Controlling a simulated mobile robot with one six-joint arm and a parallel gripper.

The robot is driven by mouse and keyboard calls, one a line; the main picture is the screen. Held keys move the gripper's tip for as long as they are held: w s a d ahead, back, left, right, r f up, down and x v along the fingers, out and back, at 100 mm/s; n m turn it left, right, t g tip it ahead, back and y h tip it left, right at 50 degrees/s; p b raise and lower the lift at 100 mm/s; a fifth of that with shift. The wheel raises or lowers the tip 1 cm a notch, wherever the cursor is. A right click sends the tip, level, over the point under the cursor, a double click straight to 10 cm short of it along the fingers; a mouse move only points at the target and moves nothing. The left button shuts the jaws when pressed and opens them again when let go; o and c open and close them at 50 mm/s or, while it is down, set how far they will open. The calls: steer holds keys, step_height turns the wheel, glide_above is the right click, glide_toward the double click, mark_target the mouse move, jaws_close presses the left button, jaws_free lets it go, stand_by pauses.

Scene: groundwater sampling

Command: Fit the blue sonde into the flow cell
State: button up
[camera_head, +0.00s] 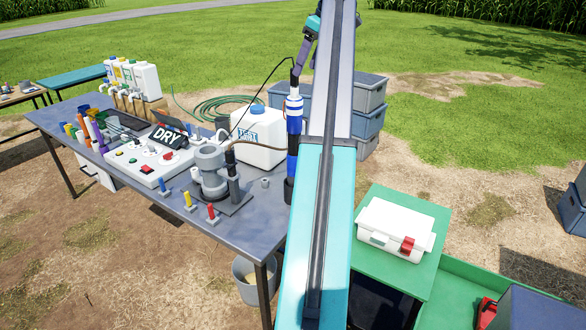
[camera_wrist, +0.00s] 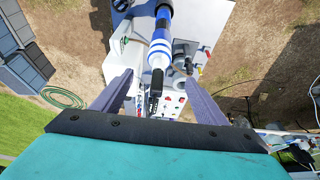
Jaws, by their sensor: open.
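The blue sonde (camera_head: 294,125), blue with white bands, stands upright at the right edge of the grey table (camera_head: 250,215). A dark lower part shows beneath it. In the wrist view the sonde (camera_wrist: 160,45) has its black top end towards me, in the gap between my spread fingers. My gripper (camera_head: 300,62), with purple fingers, is above the sonde's top in the head view. It is open (camera_wrist: 160,95) and I see no finger pressing on the sonde. The grey flow cell (camera_head: 211,172) stands on the table left of the sonde. In the wrist view the sonde partly hides it.
A white jug (camera_head: 258,138) with a blue cap stands behind the flow cell. A control panel with a DRY sign (camera_head: 168,135) is to the left. Yellow and red-handled fittings (camera_head: 211,212) stand near the front edge. A white case (camera_head: 395,229) lies on a green surface at right.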

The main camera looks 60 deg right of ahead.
mark_target(297, 88)
steer(key=p+x, duration=0.1)
steer(key=x, duration=0.6)
steer(key=shift+w+f+p, duration=0.1)
steer(key=shift+f+p, duration=0.2)
steer(key=shift+p, duration=0.05)
steer(key=shift+p+x, duration=1.15)
steer(key=shift+x, duration=0.05)
steer(key=shift+p+x, duration=0.5)
steer(key=shift+x, duration=0.85)
steer(key=shift+d, duration=0.15)
jaws_close()
steer(key=shift+d+r, duration=0.1)
